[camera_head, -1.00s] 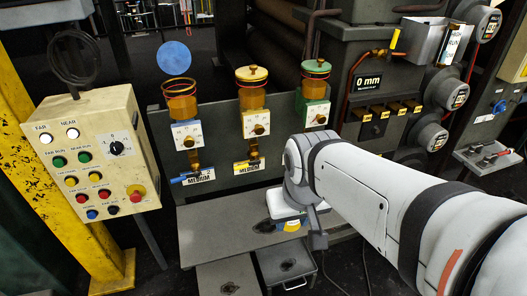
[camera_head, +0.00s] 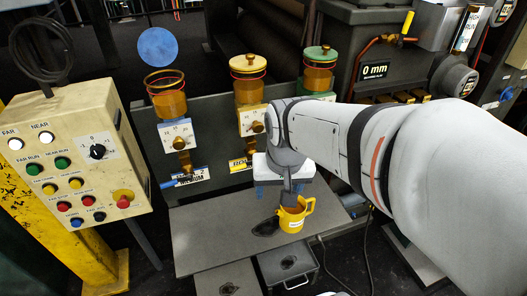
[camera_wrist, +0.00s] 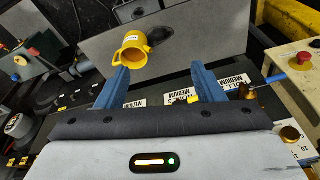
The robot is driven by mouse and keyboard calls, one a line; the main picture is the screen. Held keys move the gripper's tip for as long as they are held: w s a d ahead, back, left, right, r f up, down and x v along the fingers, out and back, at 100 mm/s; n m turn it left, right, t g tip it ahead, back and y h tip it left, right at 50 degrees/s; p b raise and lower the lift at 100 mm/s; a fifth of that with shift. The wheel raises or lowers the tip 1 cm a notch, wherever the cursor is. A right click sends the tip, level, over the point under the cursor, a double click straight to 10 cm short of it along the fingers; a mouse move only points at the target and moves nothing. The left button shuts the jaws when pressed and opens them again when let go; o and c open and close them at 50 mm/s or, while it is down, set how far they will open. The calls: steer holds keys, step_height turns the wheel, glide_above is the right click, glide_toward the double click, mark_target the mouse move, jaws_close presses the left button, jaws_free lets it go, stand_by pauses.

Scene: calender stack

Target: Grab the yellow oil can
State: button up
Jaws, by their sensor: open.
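The yellow oil can (camera_head: 292,218) stands upright on a grey shelf plate (camera_head: 200,232), its handle toward the right. In the wrist view the can (camera_wrist: 133,49) lies beyond the fingertips, nearer the left finger, with its open top and handle showing. The can appears apart from both fingers.
Behind the plate stands a panel with several amber oil cups, one with a yellow lid (camera_head: 248,64), and brass valves. A cream control box (camera_head: 75,150) with buttons stands at left. Grey drawers (camera_head: 287,264) lie below the plate. The plate's left part is clear.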

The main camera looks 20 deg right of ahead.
steer(key=o, duration=0.5)
steer(key=w+d+f+m+b, duration=0.1)
steer(key=w+f+m, duration=0.1)
steer(key=w+f, duration=0.1)
steer(key=w+d+f+m+b, duration=0.2)
steer(key=f, duration=0.1)
steer(key=w+d+f+m+g+b, duration=0.1)
steer(key=w+d+f+m, duration=0.1)
steer(key=w+f, duration=0.1)
steer(key=shift+w+f+b, duration=0.3)
steer(key=shift+f+b, duration=0.05)
steer(key=shift+f, duration=0.2)
steer(key=shift+c, duration=0.2)
steer(key=o, duration=0.4)
steer(key=w+d+f+m+b, duration=0.1)
steer(key=w+d+f+m, duration=0.1)
steer(key=f, duration=0.3)
steer(key=w+d+f+m+g+b, duration=0.1)
steer(key=w+d+f+m+b, duration=0.1)
steer(key=w+d+f+m, duration=0.1)
steer(key=w+d+f+m+b, duration=0.2)
steer(key=d+f, duration=0.1)
steer(key=f, duration=0.3)
steer(key=shift+w+d+f+m, duration=0.1)
steer(key=shift+w+f+m, duration=0.15)
steer(key=shift+f+m, duration=0.15)
steer(key=shift+c, duration=0.2)
steer(key=shift+s+f+b, duration=0.15)
steer(key=shift+f+b, duration=0.35)
steer(key=shift+f, duration=3.5)
